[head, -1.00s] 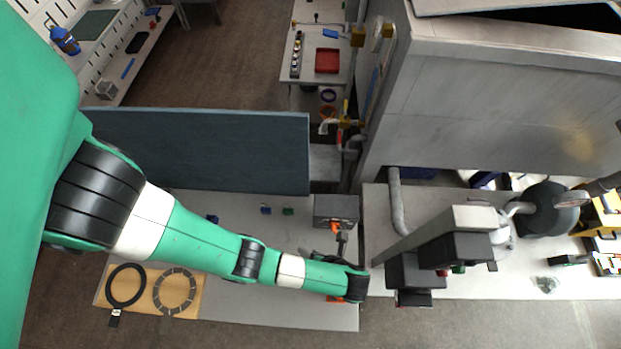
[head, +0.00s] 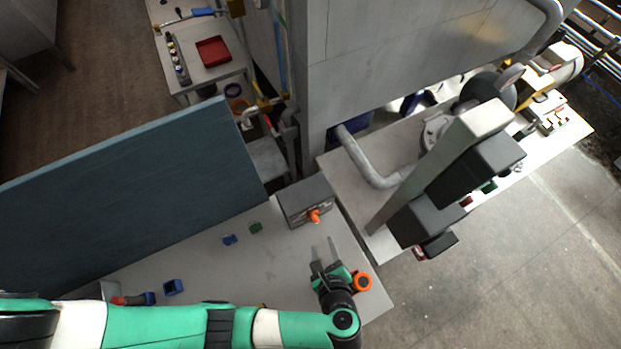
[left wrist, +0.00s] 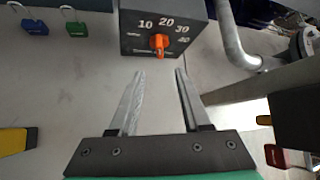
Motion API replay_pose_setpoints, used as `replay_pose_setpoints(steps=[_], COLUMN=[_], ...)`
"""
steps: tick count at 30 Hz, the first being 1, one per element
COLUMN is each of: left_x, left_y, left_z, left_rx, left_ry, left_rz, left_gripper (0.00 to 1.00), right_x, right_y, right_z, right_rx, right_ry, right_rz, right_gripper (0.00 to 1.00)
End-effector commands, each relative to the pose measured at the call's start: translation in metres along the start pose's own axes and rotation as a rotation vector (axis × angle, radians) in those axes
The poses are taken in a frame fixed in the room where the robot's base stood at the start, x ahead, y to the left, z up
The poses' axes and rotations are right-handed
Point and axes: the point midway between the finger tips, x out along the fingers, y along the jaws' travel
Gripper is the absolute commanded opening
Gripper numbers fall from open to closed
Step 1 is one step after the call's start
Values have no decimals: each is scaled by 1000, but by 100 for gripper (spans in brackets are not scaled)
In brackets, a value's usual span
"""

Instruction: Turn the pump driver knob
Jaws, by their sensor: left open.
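The pump driver is a dark grey box (head: 305,201) on the white table, with an orange knob (head: 314,215) on its front. In the left wrist view the knob (left wrist: 159,43) sits below a printed scale of 10, 20, 30 and 40 on the box face (left wrist: 163,22). My left gripper (head: 324,247) is open and empty, in front of the box with its fingers pointing at it. In the left wrist view the fingertips (left wrist: 160,76) are spread on either side of the knob's line, short of it and not touching. My right gripper is not in view.
Blue (head: 229,239) and green (head: 255,228) padlocks lie left of the box. An orange ring-shaped thing (head: 361,282) is beside my left wrist. A blue-grey panel (head: 130,200) stands behind the table. A grey post with dark boxes (head: 440,190) rises at the right.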

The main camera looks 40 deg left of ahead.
Motion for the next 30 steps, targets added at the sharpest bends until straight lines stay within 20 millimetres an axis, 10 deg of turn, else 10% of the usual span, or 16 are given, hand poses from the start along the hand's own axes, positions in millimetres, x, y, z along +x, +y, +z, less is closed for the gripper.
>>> replay_pose_setpoints(steps=[19, 30], left_x=[104, 116], left_y=[1, 0], left_z=[2, 2], left_rx=[0, 1], left_ry=[-2, 0], left_rz=[8, 5], left_gripper=[48, 48], right_x=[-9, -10], right_y=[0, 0], right_z=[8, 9], right_rx=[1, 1], right_ry=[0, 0], right_rz=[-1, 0], right_gripper=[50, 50])
